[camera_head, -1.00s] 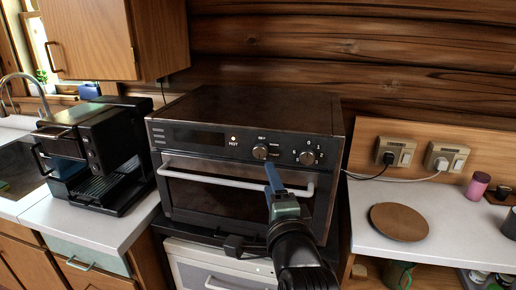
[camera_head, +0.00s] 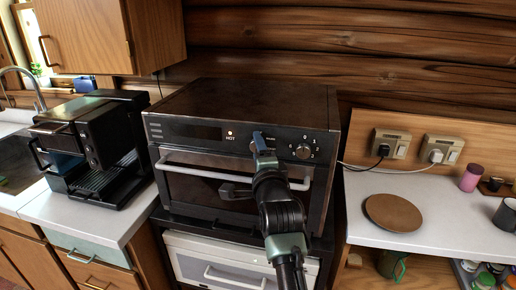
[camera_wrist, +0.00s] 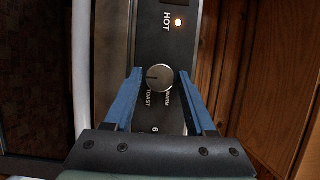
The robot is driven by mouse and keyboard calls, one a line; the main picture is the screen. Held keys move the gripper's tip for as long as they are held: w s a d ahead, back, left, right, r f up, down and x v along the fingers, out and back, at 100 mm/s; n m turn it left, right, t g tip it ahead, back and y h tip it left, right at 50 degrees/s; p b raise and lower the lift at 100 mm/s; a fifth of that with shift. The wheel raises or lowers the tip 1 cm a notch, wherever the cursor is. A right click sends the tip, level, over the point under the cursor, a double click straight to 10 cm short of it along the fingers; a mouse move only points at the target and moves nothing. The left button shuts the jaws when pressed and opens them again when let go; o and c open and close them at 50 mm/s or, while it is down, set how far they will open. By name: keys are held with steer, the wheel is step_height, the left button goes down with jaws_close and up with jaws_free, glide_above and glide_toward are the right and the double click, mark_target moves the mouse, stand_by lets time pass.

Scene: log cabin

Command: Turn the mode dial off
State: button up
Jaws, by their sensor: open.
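The mode dial (camera_wrist: 159,79) is a round metallic knob on the oven's black control panel, with TOAST and another label printed beside it in the wrist view. A dark mark on its face points towards the left of that view. My gripper (camera_head: 258,141) is at the left knob of the panel in the head view and hides it there. In the wrist view my gripper (camera_wrist: 161,72) is open, with one blue finger on each side of the dial. I cannot tell whether the fingers touch it.
The second knob (camera_head: 303,151) is just right of my gripper. The HOT lamp (camera_head: 230,133) is lit. The oven's door handle (camera_head: 205,164) runs below the panel. A coffee machine (camera_head: 90,145) stands left; a brown plate (camera_head: 393,212) lies on the right counter.

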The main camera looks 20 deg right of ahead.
jaws_close()
stand_by(0.3)
